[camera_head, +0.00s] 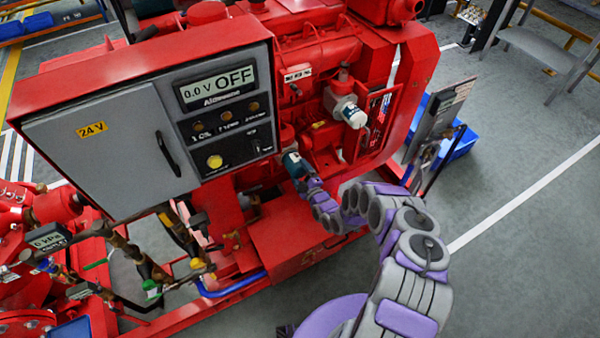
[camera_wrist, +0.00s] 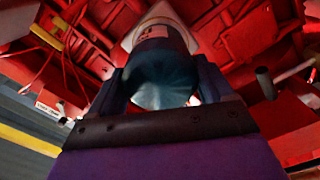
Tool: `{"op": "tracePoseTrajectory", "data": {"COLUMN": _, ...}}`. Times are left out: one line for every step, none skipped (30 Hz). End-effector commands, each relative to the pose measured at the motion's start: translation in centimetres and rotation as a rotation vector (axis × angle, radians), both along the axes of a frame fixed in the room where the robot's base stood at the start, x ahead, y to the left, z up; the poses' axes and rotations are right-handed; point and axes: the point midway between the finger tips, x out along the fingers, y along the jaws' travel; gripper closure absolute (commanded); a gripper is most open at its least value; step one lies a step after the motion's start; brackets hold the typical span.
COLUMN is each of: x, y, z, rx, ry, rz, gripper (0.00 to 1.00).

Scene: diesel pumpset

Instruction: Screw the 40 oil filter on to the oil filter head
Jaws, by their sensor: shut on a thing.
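My gripper (camera_head: 304,176) is shut on a dark teal cylindrical oil filter (camera_head: 292,161) at the front of the red engine. In the wrist view the filter (camera_wrist: 160,78) sits between the two fingers, its rounded end facing the camera and a pale label band near its far end. A light grey, angular part (camera_wrist: 160,16), which looks like the oil filter head, lies directly beyond the filter's far end. I cannot tell whether they touch or whether any thread is engaged. In the head view this part is not clearly visible.
A grey control panel (camera_head: 100,140) with an OFF display stands left of the gripper. A white filter (camera_head: 352,115) is mounted on the engine (camera_head: 315,60) above and right. Hoses and valves lie lower left. Open grey floor (camera_head: 520,250) is at right.

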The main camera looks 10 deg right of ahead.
Motion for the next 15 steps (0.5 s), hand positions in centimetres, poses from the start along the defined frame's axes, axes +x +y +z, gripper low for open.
{"op": "tracePoseTrajectory", "data": {"x": 0.19, "y": -0.01, "z": 0.38, "rx": 0.053, "ry": 0.008, "rz": -0.001, "gripper": 0.91}}
{"op": "tracePoseTrajectory", "data": {"x": 0.2, "y": -0.02, "z": 0.4, "rx": 0.086, "ry": 0.018, "rz": 0.0, "gripper": 0.91}}
{"op": "tracePoseTrajectory", "data": {"x": 0.2, "y": -0.02, "z": 0.4, "rx": 0.133, "ry": 0.033, "rz": 0.0, "gripper": 0.91}}
{"op": "tracePoseTrajectory", "data": {"x": 0.2, "y": -0.03, "z": 0.4, "rx": 0.167, "ry": 0.044, "rz": 0.0, "gripper": 0.91}}
{"op": "tracePoseTrajectory", "data": {"x": 0.19, "y": -0.04, "z": 0.41, "rx": 0.201, "ry": 0.055, "rz": -0.001, "gripper": 0.91}}
{"op": "tracePoseTrajectory", "data": {"x": 0.2, "y": -0.07, "z": 0.41, "rx": 0.246, "ry": 0.07, "rz": 0.0, "gripper": 0.91}}
{"op": "tracePoseTrajectory", "data": {"x": 0.21, "y": -0.08, "z": 0.42, "rx": 0.28, "ry": 0.08, "rz": 0.0, "gripper": 0.91}}
{"op": "tracePoseTrajectory", "data": {"x": 0.2, "y": -0.1, "z": 0.41, "rx": 0.311, "ry": 0.09, "rz": -0.001, "gripper": 0.91}}
{"op": "tracePoseTrajectory", "data": {"x": 0.21, "y": -0.11, "z": 0.41, "rx": 0.348, "ry": 0.102, "rz": -0.001, "gripper": 0.91}}
{"op": "tracePoseTrajectory", "data": {"x": 0.21, "y": -0.13, "z": 0.41, "rx": 0.373, "ry": 0.11, "rz": -0.001, "gripper": 0.91}}
{"op": "tracePoseTrajectory", "data": {"x": 0.21, "y": -0.14, "z": 0.41, "rx": 0.394, "ry": 0.117, "rz": -0.001, "gripper": 0.91}}
{"op": "tracePoseTrajectory", "data": {"x": 0.22, "y": -0.15, "z": 0.42, "rx": 0.416, "ry": 0.124, "rz": -0.001, "gripper": 0.91}}
{"op": "tracePoseTrajectory", "data": {"x": 0.22, "y": -0.15, "z": 0.42, "rx": 0.427, "ry": 0.127, "rz": -0.001, "gripper": 0.91}}
{"op": "tracePoseTrajectory", "data": {"x": 0.23, "y": -0.16, "z": 0.43, "rx": 0.435, "ry": 0.13, "rz": -0.001, "gripper": 0.91}}
{"op": "tracePoseTrajectory", "data": {"x": 0.23, "y": -0.16, "z": 0.42, "rx": 0.433, "ry": 0.129, "rz": -0.001, "gripper": 0.91}}
